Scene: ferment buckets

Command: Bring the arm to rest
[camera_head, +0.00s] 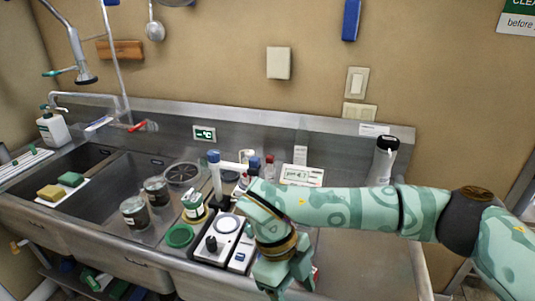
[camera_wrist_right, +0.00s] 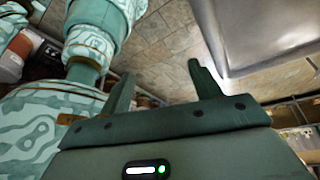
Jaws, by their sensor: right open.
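My right arm reaches in from the right across the front of the steel counter in the head view. My right gripper (camera_head: 287,272) points downward at the counter's front edge, beside a stirrer-like device with a black knob (camera_head: 211,243). In the right wrist view the two dark green fingers of this gripper (camera_wrist_right: 160,70) stand apart with nothing between them. Tiled floor shows beyond them. The gripper partly hides the counter edge and the items behind it. My left gripper is in neither view.
A sink basin (camera_head: 110,180) lies farther left. A dark-topped cylinder (camera_head: 384,158) stands behind my forearm. The counter's right part (camera_head: 360,260) is clear.

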